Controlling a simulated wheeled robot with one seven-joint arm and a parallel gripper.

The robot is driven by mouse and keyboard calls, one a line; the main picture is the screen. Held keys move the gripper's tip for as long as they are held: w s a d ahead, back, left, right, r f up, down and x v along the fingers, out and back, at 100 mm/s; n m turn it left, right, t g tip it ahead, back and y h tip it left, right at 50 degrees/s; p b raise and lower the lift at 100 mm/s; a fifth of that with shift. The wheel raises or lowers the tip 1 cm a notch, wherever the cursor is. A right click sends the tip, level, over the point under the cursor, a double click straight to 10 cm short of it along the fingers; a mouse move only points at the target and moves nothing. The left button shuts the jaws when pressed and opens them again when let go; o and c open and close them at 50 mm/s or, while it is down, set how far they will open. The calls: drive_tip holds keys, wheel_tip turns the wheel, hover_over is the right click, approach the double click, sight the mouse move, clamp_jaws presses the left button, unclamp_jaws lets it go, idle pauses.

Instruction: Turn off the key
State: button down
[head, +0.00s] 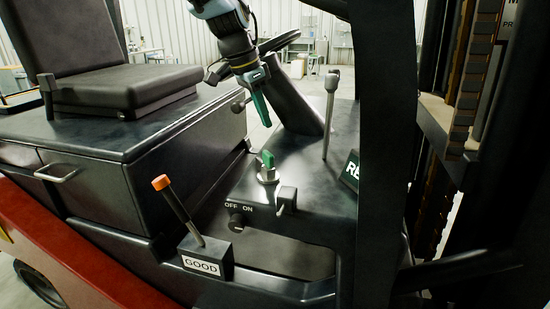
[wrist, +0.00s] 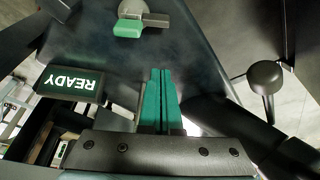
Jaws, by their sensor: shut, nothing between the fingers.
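The key (head: 267,158) has a green grip and stands in a silver round switch on the dark forklift console (head: 310,200). White OFF and ON labels (head: 238,207) are on the console's front edge, left of the switch. In the wrist view the fingers (wrist: 160,73) are together and empty, below the key in the picture. Which label the key points to is unclear.
A tall grey lever (head: 330,110) rises right of the key. A READY sign (wrist: 73,83) is beside the fingers in the wrist view. An orange-tipped lever (head: 178,205) stands on a GOOD box (head: 205,265). The seat (head: 120,90) and a black post (head: 385,130) flank the console.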

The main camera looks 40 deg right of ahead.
sight(265, 170)
drive_tip(key=shift+s+d, duration=0.15)
drive_tip(key=shift+f, duration=0.1)
drive_tip(key=p+x, duration=0.3)
drive_tip(key=x, duration=0.6)
drive_tip(key=shift+f, duration=0.4)
drive_tip(key=a, duration=0.1)
drive_tip(key=a+p, duration=0.1)
drive_tip(key=shift+w+a+r, duration=0.25)
drive_tip(key=shift+w+a, duration=0.05)
drive_tip(key=shift+w, duration=0.05)
drive_tip(key=shift+w+a+f+p, duration=0.1)
drive_tip(key=shift+a+f+p, duration=0.1)
drive_tip(key=shift+a+p, duration=0.25)
